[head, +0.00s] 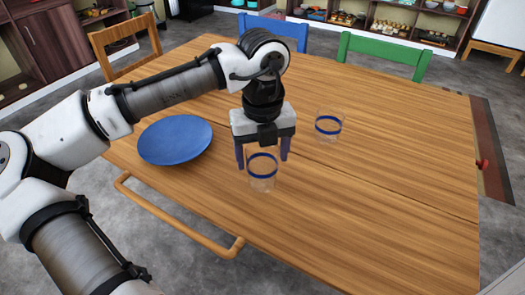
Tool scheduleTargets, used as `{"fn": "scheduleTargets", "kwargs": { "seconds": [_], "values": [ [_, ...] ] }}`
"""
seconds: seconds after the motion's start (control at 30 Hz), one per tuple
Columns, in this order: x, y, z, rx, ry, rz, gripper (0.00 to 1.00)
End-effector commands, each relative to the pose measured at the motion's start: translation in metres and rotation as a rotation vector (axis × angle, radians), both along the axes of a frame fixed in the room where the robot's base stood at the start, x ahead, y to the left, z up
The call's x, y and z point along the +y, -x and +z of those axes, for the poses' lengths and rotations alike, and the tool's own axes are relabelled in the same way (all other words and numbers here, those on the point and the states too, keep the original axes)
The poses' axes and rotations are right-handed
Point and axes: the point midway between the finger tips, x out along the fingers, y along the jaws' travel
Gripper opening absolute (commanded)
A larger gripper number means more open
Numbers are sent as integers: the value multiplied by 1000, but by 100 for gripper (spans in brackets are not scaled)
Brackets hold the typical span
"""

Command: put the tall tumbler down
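A clear tumbler with a blue band (262,180) is upright at the near side of the wooden table (390,200), and its base appears to be on the tabletop. My gripper (263,157) points down over it. The two dark fingers are spread wide, one to each side of the tumbler's rim, with a small gap showing on both sides. A second clear glass with a blue band (329,125) stands upright farther back to the right. It looks somewhat shorter, though it is also farther away.
A blue plate (175,140) lies left of my gripper, under my arm. Wooden (125,45), blue (273,30) and green (384,55) chairs stand at the table's far side. A wooden chair back (180,215) is at the near edge. The table's right half is clear.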

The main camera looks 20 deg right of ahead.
Motion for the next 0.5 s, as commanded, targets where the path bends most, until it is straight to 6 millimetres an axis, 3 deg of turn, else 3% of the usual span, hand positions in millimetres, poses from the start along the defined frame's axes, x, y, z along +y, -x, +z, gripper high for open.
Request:
{"fn": "scheduleTargets", "kwargs": {
  "seconds": [0.1,0.37,0.5],
  "values": [
    [0,0,0,0,0,0,83],
    [0,0,1,0,0,0,83],
    [-1,0,12,0,3,0,83]
  ]
}}
